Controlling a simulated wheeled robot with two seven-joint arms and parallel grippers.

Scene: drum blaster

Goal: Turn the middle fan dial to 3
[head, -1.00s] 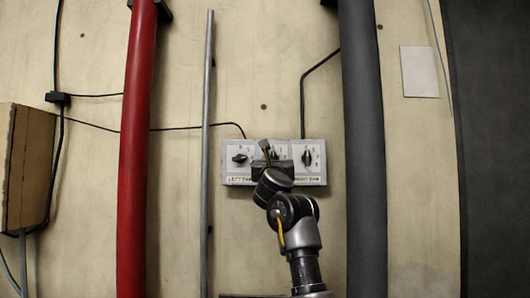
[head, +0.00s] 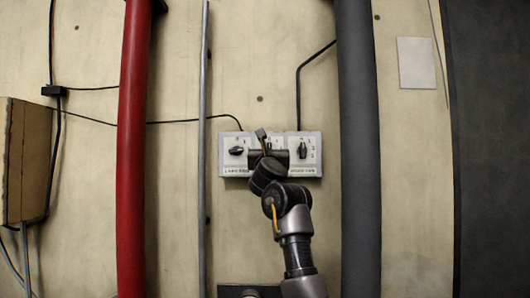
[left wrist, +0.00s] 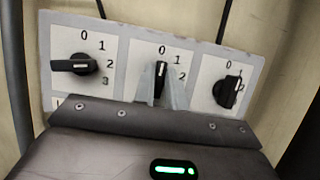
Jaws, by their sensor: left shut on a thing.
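The grey dial panel (head: 229,165) is on the wall and carries three black dials. In the left wrist view, the middle dial (left wrist: 161,72) stands nearly upright, its tip toward the 0, with 1 and 2 to its right; a 3 there is hidden. My left gripper (left wrist: 163,92) has its pale fingers on either side of this dial and is shut on it. In the head view, my left gripper (head: 267,152) covers most of the middle dial. The left dial (left wrist: 75,65) lies sideways. The right dial (left wrist: 228,92) is near upright. My right gripper is not in view.
A red pipe (head: 132,140) and a thin grey conduit (head: 204,100) run left of the panel. A thick grey pipe (head: 358,140) runs to its right. A brown box (head: 28,160) is at the far left. Thin black cables reach the panel.

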